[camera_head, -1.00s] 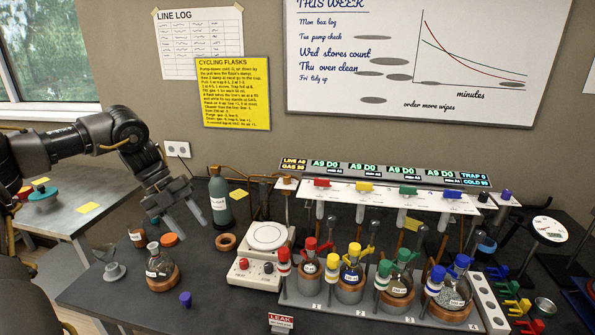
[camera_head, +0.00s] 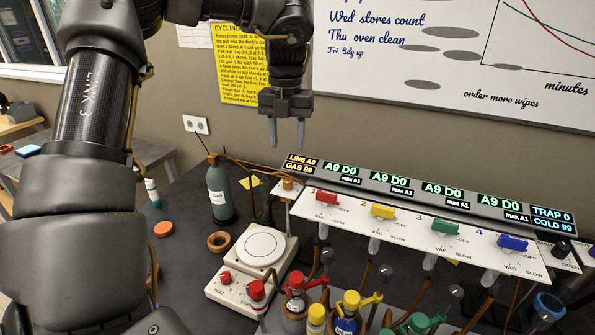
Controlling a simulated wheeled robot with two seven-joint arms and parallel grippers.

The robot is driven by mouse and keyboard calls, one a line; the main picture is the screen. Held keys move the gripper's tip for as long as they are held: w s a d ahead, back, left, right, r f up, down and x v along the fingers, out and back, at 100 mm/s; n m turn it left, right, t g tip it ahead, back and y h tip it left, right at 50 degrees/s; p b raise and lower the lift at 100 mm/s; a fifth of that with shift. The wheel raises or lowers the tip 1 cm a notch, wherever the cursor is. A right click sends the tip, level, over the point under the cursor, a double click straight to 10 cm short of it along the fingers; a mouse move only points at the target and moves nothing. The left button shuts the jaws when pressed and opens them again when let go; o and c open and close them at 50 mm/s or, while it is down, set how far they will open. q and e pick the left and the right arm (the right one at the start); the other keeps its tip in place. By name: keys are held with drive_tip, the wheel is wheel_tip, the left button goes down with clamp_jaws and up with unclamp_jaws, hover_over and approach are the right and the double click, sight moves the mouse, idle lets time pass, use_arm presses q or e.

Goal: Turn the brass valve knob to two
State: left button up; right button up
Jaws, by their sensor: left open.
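The brass valve knob (camera_head: 288,184) is small and sits on a pale plate at the left end of the manifold, below the LINE/GAS display. Its markings are too small to read. My left gripper (camera_head: 287,146) hangs above the knob with its two fingers pointing down. The fingers are apart, with nothing between them, and do not appear to touch the knob. The left arm's links fill the left of the view. My right gripper is not in view.
The white manifold panel (camera_head: 410,238) carries red, yellow, green and blue taps to the right of the knob. A lit display bar (camera_head: 400,190) runs behind it. A grey-green bottle (camera_head: 220,190) and a hotplate (camera_head: 262,247) stand left of the panel. Stoppered flasks are in front.

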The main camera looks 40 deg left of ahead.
sight(288, 179)
use_arm(q)
drive_tip(key=shift+s+d+f+b, duration=0.1)
drive_tip(key=shift+s+f+b, duration=0.05)
drive_tip(key=shift+f, duration=0.5)
drive_tip(key=shift+s+d+f+b, duration=0.1)
drive_tip(key=shift+s+f+b, duration=0.05)
drive_tip(key=shift+f, duration=0.45)
wheel_tip(288, 179, down, 7)
drive_tip(key=shift+w+a+r+p, duration=0.1)
drive_tip(key=shift+w+a+p, duration=0.05)
drive_tip(key=shift+p, duration=0.75)
drive_tip(key=shift+f, duration=0.7)
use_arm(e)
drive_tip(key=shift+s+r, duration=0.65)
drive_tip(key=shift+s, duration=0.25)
use_arm(q)
drive_tip(key=shift+c, duration=0.5)
clamp_jaws()
